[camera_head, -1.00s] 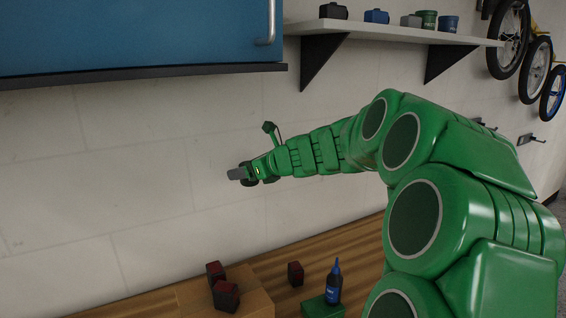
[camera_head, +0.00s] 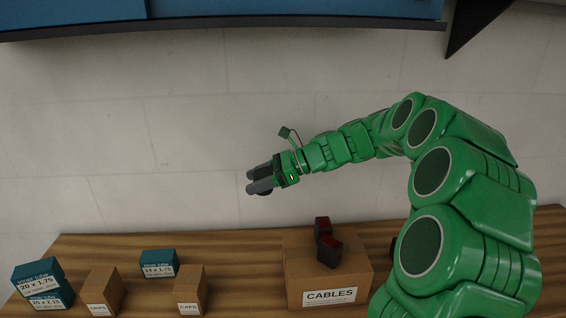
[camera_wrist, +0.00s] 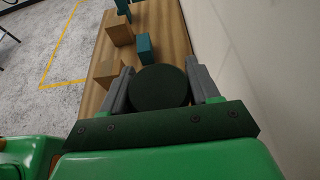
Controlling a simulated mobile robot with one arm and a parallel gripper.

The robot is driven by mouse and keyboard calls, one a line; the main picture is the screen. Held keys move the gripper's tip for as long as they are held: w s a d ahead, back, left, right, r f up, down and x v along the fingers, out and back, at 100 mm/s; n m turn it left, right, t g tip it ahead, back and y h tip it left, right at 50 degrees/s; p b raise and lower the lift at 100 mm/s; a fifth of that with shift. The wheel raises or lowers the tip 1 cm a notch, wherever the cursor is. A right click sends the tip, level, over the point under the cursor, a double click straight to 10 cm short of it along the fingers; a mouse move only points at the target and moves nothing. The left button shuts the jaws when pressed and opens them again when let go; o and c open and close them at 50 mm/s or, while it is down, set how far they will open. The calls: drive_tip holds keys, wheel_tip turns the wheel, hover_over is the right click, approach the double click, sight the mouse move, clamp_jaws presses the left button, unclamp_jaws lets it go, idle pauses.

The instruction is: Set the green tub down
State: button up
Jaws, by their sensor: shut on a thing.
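The green tub (camera_wrist: 160,88) shows in the wrist view as a dark green round top between the two grey fingers. My gripper (camera_head: 260,179) is shut on it, with one finger on either side. In the head view my gripper is in the air in front of the wall, above the wooden bench (camera_head: 225,262). There the tub is mostly hidden by the fingers, and only a dark bit shows under them.
On the bench stand a CABLES box (camera_head: 283,272) with dark red-ended items (camera_head: 328,249) on it, small brown boxes (camera_head: 190,290), and blue boxes (camera_head: 160,263) (camera_head: 42,280). Bare bench lies between the small boxes and the CABLES box. A blue cabinet (camera_head: 250,8) hangs above.

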sight(215, 267)
drive_tip(key=shift+s+a+f+n+g+h, duration=0.3)
drive_tip(key=shift+s+a+f+n+g, duration=0.8)
drive_tip(key=shift+a+f, duration=1.75)
drive_tip(key=shift+s+a+f+n+g+h, duration=0.3)
drive_tip(key=shift+s+a+f+n+g, duration=0.9)
drive_tip(key=shift+f, duration=2.8)
drive_tip(key=shift+s+a+f+n+g+h, duration=0.3)
drive_tip(key=shift+s+a+f+n+g, duration=0.55)
drive_tip(key=shift+a+f, duration=2.2)
drive_tip(key=shift+w+d+f+g, duration=0.15)
drive_tip(key=shift+d+f+g, duration=0.1)
drive_tip(key=shift+f, duration=0.25)
drive_tip(key=shift+w+d+f+g, duration=0.1)
drive_tip(key=shift+d+f+g, duration=0.1)
drive_tip(key=shift+f, duration=0.25)
drive_tip(key=o, duration=1.2)
